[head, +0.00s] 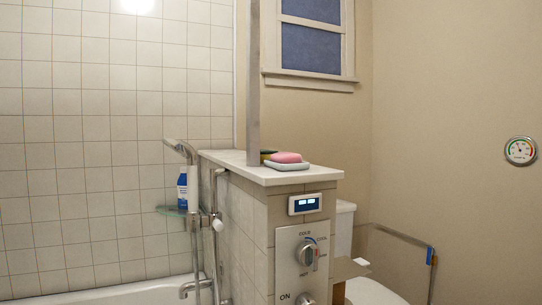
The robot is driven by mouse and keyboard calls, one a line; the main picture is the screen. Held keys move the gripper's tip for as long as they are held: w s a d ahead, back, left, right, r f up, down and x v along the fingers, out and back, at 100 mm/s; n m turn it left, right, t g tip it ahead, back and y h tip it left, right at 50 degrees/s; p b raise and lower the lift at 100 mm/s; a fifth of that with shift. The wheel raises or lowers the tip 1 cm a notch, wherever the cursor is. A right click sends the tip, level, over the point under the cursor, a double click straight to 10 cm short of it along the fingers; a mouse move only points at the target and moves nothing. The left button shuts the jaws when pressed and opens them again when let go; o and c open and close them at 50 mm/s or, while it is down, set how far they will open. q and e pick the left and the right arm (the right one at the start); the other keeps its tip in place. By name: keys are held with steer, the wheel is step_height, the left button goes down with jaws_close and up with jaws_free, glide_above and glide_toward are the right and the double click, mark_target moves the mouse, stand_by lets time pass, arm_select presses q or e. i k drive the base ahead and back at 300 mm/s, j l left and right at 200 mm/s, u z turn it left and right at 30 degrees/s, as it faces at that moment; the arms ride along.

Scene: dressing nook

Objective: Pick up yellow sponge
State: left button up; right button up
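A small yellow-green item (268,153), which looks like the yellow sponge, sits on the white top of the tiled half wall (222,156). It is just right of the metal post and behind a pink bar of soap (287,157), so only a little of it shows. The soap rests on a pale dish (287,166). Neither of my grippers is in view.
A vertical metal post (253,90) rises from the half wall. A shower fixture (185,150) and a glass shelf with a blue bottle (182,188) are left, above a bathtub (120,291). A toilet (372,291) and a clear panel (395,250) are right.

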mark_target(265, 154)
steer(key=i+l, duration=0.2)
steer(key=l, duration=0.15)
steer(key=i+l+u, duration=0.15)
steer(key=l, duration=0.2)
steer(key=i+l, duration=0.15)
steer(key=l, duration=0.2)
steer(key=i+l+u, duration=0.15)
steer(key=l, duration=0.2)
steer(key=i+l, duration=0.2)
steer(key=l, duration=0.15)
steer(key=i+l+u, duration=0.1)
steer(key=l, duration=0.3)
